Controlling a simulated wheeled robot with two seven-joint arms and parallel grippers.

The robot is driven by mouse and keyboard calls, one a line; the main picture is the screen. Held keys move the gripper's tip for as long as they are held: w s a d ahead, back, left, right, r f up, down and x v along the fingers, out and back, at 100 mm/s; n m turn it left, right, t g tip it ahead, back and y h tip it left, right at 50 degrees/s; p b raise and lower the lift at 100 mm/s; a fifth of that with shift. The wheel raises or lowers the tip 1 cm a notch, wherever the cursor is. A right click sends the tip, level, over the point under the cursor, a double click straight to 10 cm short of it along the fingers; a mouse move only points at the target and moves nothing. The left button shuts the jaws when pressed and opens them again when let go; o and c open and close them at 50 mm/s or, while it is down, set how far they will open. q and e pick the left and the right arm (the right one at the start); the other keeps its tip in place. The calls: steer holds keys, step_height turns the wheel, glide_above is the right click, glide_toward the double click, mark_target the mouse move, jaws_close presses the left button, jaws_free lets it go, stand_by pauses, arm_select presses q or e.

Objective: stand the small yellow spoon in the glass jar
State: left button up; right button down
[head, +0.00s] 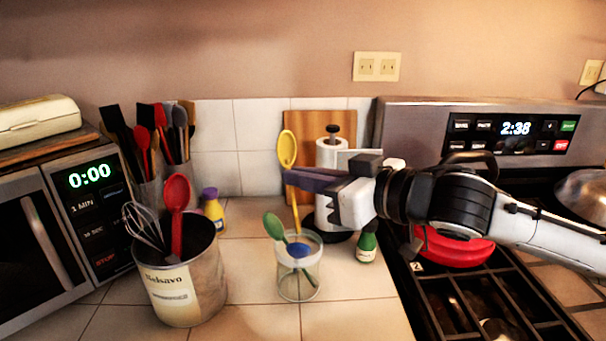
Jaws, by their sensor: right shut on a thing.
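The small yellow spoon (287,150) is nearly upright, bowl up, with its handle running down to about the jar's rim. My right gripper (299,181) comes in from the right and is shut on the spoon's handle just below the bowl. The clear glass jar (299,286) stands on the tiled counter below the gripper. A green spoon (274,226) and a blue spoon (298,250) lean in it. I cannot tell whether the yellow handle's lower end is inside the jar or behind its rim. My left gripper is not in view.
A metal bucket (180,291) with a whisk and a red spoon stands left of the jar. A green bottle (367,247) and a paper towel holder (331,153) stand behind it to the right. The stove (455,290) is at the right. Counter in front of the jar is clear.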

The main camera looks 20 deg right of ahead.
mark_target(297, 217)
steer(key=shift+s+d+f+b, duration=0.1)
steer(key=shift+s+f+b, duration=0.05)
steer(key=shift+f+b, duration=1.75)
step_height(297, 217, down, 4)
steer(key=shift+s+r+b, duration=0.1)
steer(key=shift+r+b, duration=0.1)
steer(key=shift+b, duration=0.55)
steer(key=shift+f, duration=0.3)
steer(key=c, duration=1.8)
jaws_free()
steer(key=shift+c, duration=0.2)
steer(key=shift+d, duration=0.1)
